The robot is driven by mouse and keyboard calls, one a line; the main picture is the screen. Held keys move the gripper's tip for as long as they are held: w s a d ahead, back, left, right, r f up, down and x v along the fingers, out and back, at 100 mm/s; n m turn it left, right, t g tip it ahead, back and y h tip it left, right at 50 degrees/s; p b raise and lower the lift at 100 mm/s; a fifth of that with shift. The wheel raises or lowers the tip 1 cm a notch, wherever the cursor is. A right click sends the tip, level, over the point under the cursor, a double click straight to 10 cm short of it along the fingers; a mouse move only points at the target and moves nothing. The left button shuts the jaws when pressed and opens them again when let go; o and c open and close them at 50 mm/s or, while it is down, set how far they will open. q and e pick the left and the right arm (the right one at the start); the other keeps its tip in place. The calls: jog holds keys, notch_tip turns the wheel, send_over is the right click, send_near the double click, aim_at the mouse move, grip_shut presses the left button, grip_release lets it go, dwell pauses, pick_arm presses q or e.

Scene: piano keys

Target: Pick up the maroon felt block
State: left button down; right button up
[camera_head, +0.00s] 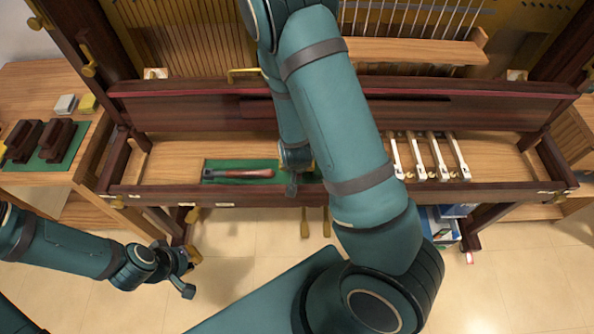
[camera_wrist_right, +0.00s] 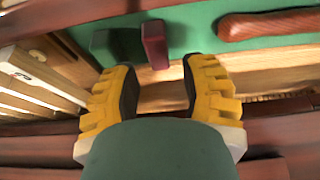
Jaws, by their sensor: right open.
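The maroon felt block (camera_wrist_right: 155,43) stands on a green mat (camera_wrist_right: 195,20) in the right wrist view. My right gripper (camera_wrist_right: 160,70) is open, with its yellow fingers apart. The block shows beyond the gap between the fingertips, apart from both pads. In the head view the right gripper (camera_head: 297,178) is over the right part of the green mat, mostly hidden by its own arm, and I cannot make out the block there. My left gripper (camera_head: 188,272) is open and empty at the lower left, in front of the piano and away from the block.
A wooden-handled tool (camera_head: 240,173) lies on the mat to the left. Several white piano keys (camera_head: 430,155) lie on the keybed to the right. A dark red rail (camera_head: 200,105) runs behind. A side table (camera_head: 50,82) at left holds dark blocks (camera_head: 55,137).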

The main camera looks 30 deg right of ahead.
jog(key=shift+b+x, duration=0.9)
jog(key=shift+x, duration=2)
jog(key=shift+d+r, duration=0.1)
jog(key=shift+d, duration=0.05)
jog(key=shift+c, duration=0.4)
jog(key=c, duration=0.5)
